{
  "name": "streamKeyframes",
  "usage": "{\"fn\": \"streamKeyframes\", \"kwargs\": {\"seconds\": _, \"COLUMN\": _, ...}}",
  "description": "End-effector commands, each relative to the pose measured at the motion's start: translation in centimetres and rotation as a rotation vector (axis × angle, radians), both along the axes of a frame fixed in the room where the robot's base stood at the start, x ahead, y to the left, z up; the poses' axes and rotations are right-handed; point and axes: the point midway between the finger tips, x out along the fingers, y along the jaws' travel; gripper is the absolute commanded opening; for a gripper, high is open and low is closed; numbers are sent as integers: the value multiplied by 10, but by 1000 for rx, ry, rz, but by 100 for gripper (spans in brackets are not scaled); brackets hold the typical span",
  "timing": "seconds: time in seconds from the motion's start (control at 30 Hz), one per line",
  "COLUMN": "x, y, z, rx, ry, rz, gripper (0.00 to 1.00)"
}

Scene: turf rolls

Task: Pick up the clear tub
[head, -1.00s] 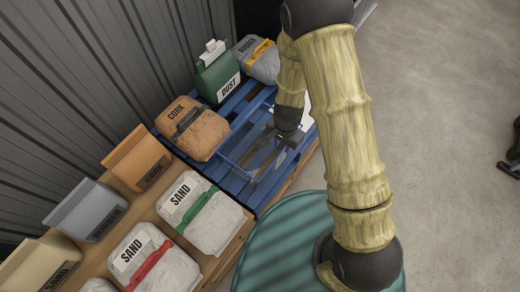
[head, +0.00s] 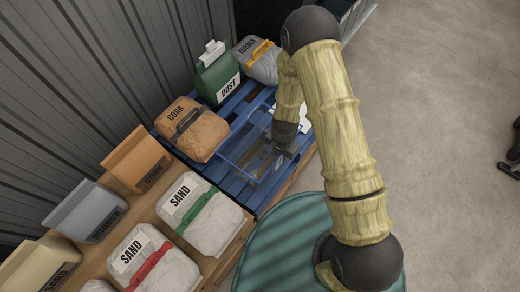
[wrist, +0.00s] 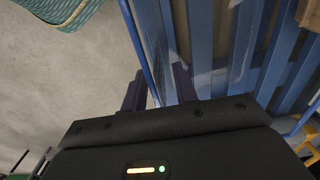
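The clear tub (head: 243,152) stands on the blue pallet, in front of the cork bag. It is see-through, so the blue slats show through it and its outline is faint. My gripper (head: 264,163) is at the tub's right side in the head view, partly behind my own arm. In the wrist view my gripper (wrist: 158,90) has its two dark fingers apart, one on each side of a blue edge and what seems to be a thin clear wall. I cannot tell whether either finger touches the tub.
The blue pallet (head: 240,187) also bears the cork bag (head: 192,130), a green dust container (head: 217,77) and a grey rubber bag (head: 258,60). Sand bags (head: 208,213) stand on the wooden pallet nearer.

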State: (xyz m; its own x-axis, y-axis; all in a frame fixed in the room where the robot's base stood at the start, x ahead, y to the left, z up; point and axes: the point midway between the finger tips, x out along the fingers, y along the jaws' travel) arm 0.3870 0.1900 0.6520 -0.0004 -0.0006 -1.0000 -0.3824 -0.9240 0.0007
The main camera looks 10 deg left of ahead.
Motion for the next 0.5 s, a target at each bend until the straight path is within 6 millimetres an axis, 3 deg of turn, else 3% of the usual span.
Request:
{"fn": "streamKeyframes", "kwargs": {"seconds": 0.17, "x": -1, "y": 0, "z": -19, "rx": 0, "ry": 1, "rz": 0, "gripper": 29}}
{"fn": "streamKeyframes", "kwargs": {"seconds": 0.5, "x": 0, "y": 0, "z": -20, "rx": 1, "ry": 0, "rz": 0, "gripper": 29}}
